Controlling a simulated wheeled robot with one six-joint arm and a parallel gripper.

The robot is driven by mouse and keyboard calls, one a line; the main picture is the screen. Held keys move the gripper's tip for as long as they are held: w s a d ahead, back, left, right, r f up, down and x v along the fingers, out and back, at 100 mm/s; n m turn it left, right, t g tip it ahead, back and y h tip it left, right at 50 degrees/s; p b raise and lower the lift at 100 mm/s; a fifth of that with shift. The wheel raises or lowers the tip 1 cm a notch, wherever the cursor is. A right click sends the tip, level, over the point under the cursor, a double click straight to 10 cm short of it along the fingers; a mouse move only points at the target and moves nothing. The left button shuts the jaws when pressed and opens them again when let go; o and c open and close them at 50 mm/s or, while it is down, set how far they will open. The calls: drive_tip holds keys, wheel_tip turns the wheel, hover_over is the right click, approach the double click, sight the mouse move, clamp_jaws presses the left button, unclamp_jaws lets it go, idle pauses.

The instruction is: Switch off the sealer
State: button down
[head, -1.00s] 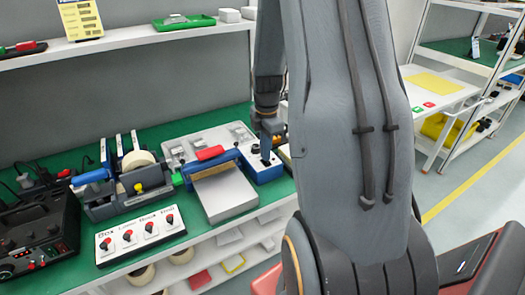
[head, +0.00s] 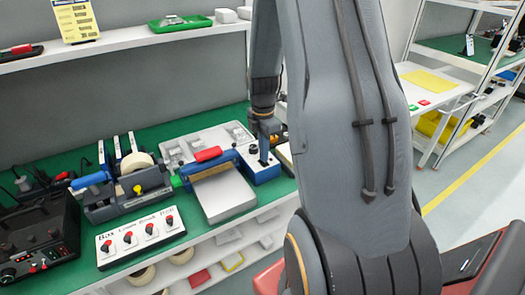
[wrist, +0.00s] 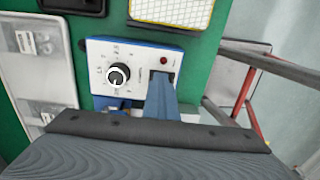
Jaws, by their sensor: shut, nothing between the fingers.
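The sealer is a blue unit with a silver plate (head: 222,193) and a red-topped bar (head: 208,154). Its white control panel (head: 268,172) is at its right end. In the wrist view the panel (wrist: 132,58) shows a black dial (wrist: 118,74) with marks around it and a small dark red lamp (wrist: 164,60); I cannot tell if the lamp is lit. My gripper (head: 264,160) is shut and empty, pointing down at the panel. Its tips (wrist: 162,78) are just below the lamp, over a dark switch area that they mostly hide. I cannot tell whether they touch it or the switch's position.
A tape dispenser (head: 128,188) stands left of the sealer. A white box with several red-topped switches (head: 140,237) is in front of it, and a black device (head: 38,240) is at far left. A shelf (head: 150,38) runs above the green bench. A red frame (wrist: 243,95) shows right in the wrist view.

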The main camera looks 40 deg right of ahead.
drive_tip(key=shift+s+a+f, duration=0.1)
drive_tip(key=shift+s+f, duration=0.15)
drive_tip(key=shift+s, duration=0.2)
drive_tip(key=shift+s+a+f, duration=0.1)
drive_tip(key=shift+s+f, duration=0.1)
drive_tip(key=shift+s, duration=0.25)
drive_tip(key=shift+d+r, duration=0.1)
drive_tip(key=shift+r, duration=0.1)
drive_tip(key=r+p, duration=0.1)
drive_tip(key=r, duration=0.1)
drive_tip(key=w+r+p, duration=0.1)
drive_tip(key=r+p, duration=0.1)
drive_tip(key=r, duration=0.1)
drive_tip(key=shift+w+d+r+p, duration=0.15)
drive_tip(key=shift+w+r+p, duration=0.05)
drive_tip(key=shift+r+p, duration=0.1)
wheel_tip(320, 180, up, 9)
drive_tip(key=b, duration=0.2)
drive_tip(key=shift+w, duration=0.1)
